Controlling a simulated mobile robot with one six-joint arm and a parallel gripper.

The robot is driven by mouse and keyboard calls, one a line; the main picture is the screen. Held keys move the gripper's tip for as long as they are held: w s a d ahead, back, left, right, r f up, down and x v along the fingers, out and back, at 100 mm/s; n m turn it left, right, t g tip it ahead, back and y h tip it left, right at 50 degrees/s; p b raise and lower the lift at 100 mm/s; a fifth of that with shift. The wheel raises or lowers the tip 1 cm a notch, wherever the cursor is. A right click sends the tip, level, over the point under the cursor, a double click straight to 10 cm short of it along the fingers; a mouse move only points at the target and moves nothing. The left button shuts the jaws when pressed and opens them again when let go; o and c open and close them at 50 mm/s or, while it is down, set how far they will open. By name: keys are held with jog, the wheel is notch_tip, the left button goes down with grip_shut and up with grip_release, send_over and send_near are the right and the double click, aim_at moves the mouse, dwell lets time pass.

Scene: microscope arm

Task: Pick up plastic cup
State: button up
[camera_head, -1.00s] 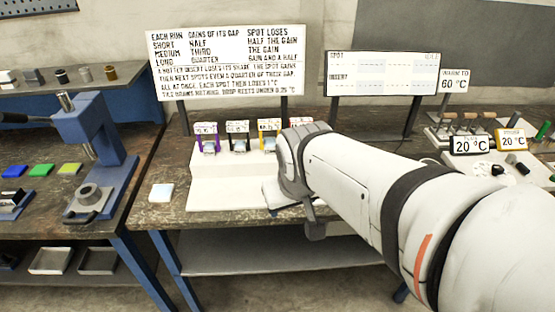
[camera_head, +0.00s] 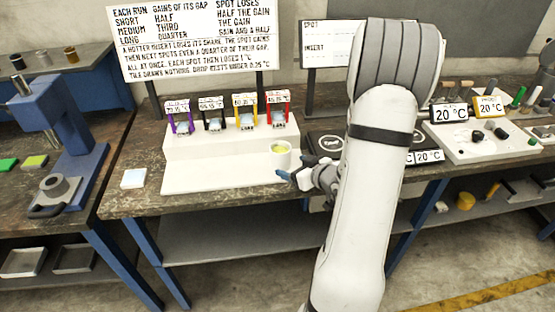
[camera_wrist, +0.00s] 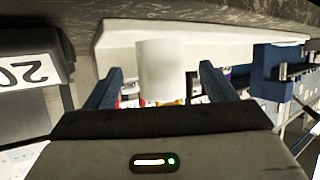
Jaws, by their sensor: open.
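A white plastic cup (camera_head: 280,153) with yellow-green contents stands upright at the right end of the white stepped stand (camera_head: 210,176). My gripper (camera_head: 287,177) is open beside the cup, at its lower right in the head view. In the wrist view the cup (camera_wrist: 161,70) shows between the two blue fingers of my gripper (camera_wrist: 160,84), a little beyond their tips. I see no contact between fingers and cup. My arm hides part of the bench to the right of the cup.
Several coloured holders with labels (camera_head: 246,112) stand on the stand's upper step, behind the cup. A dark device (camera_head: 326,143) lies right of the cup. A white tile (camera_head: 133,178) lies at the bench's left. Sign boards (camera_head: 195,42) rise behind.

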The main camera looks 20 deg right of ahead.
aim_at(279, 159)
jog(key=x, duration=0.2)
jog(key=p+x, duration=0.1)
jog(key=x, duration=0.4)
jog(key=shift+w+a+r+p, duration=0.15)
jog(key=shift+w+r+p, duration=0.15)
jog(key=shift+w, duration=0.2)
jog(key=c, duration=1.1)
